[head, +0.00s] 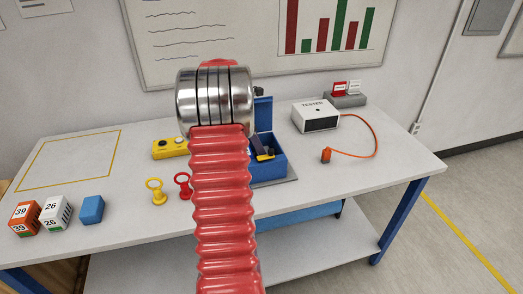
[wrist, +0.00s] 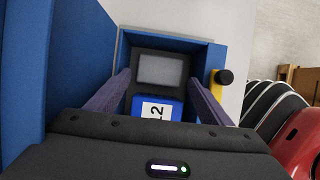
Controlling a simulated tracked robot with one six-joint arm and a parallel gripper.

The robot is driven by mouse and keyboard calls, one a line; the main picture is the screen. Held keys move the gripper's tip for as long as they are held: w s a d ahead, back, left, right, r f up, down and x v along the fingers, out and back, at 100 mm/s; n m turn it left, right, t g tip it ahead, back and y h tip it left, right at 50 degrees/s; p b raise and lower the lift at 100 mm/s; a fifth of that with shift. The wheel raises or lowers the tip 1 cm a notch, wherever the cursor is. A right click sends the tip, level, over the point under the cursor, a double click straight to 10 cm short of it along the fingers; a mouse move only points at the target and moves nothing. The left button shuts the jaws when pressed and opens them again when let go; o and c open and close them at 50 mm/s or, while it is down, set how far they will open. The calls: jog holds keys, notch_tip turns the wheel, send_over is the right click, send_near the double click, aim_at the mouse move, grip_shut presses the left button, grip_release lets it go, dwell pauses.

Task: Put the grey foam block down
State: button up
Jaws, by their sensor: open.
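My gripper (wrist: 160,82) is open, its two dark purple fingers apart inside an open blue box (wrist: 218,58). Between and just beyond the fingertips is a grey rectangular face in a dark surround (wrist: 160,68). It looks like the grey foam block, but I cannot tell whether it is a block or a lined recess. Beside it, nearer my palm, is a blue block with a white label (wrist: 155,110) reading about "12". I cannot see either finger pressing on anything. In the head view my red arm hides part of the blue box (head: 270,172) and most of the gripper.
The box's blue lid (wrist: 95,40) stands upright close to the gripper. A yellow button box (head: 171,148), yellow (head: 155,189) and red (head: 183,185) ring-topped pieces and several cubes (head: 55,213) are left. A white tester (head: 315,115) with an orange cable is right. The table's right front is clear.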

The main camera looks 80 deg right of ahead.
jog(key=v, duration=0.5)
jog(key=shift+w+a+r, duration=0.1)
jog(key=shift+w+r, duration=0.05)
jog(key=shift+r, duration=0.05)
dwell(0.5)
